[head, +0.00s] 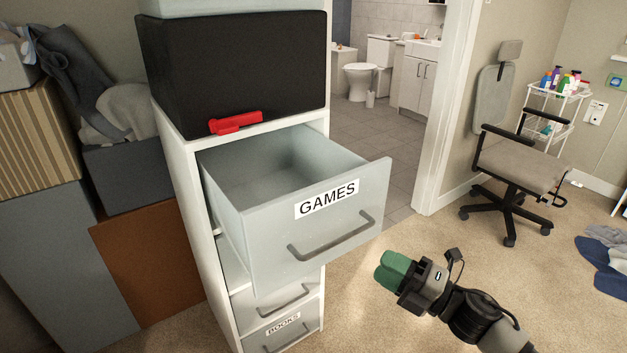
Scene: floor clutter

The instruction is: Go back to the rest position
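My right gripper (388,270) is at the lower middle right, in front of and to the right of the open drawer. Its two green fingers lie close together, with nothing seen between them. It is apart from the drawer and its handle. The drawer labelled GAMES (283,240) is pulled out of the white cabinet (190,190). The part of its inside that shows looks empty. My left gripper is not in view.
A red object (236,122) lies on the cabinet shelf before a black box (235,70). Lower drawers, one labelled BOOKS (284,326), are below. Boxes (45,250) stack at left. An office chair (515,165) stands at right. Clothes (603,255) lie on the carpet at far right.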

